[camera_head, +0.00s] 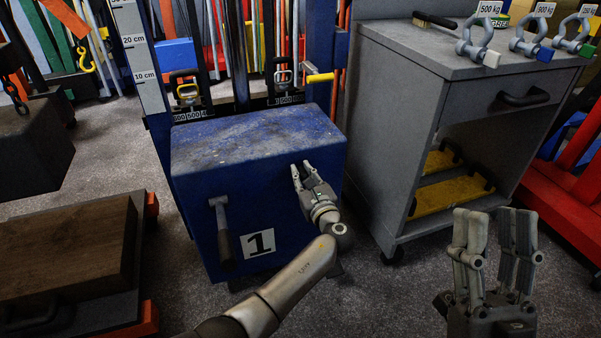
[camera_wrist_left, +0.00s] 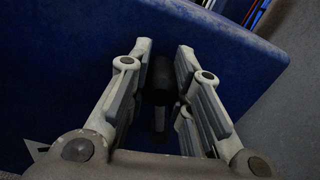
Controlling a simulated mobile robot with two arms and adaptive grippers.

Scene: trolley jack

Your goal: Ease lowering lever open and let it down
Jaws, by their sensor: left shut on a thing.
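A blue jack body (camera_head: 255,145) stands in the middle, its front marked with a 1. My left gripper (camera_head: 303,170) is at the right part of its front face. In the left wrist view the left gripper (camera_wrist_left: 163,75) is shut on the black lowering lever (camera_wrist_left: 160,80), which lies between its fingers against the blue face. In the head view the gripper hides this lever. A second lever with a dark grip (camera_head: 222,230) hangs on the left of the front. My right gripper (camera_head: 497,240) is open and empty at the lower right, away from the jack.
A grey cabinet (camera_head: 410,130) stands right of the jack, with several shackles (camera_head: 475,42) on top. A wooden block (camera_head: 70,245) lies on a low platform at the left. A dark weight (camera_head: 35,145) hangs from a chain at the far left. Grey floor lies between them.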

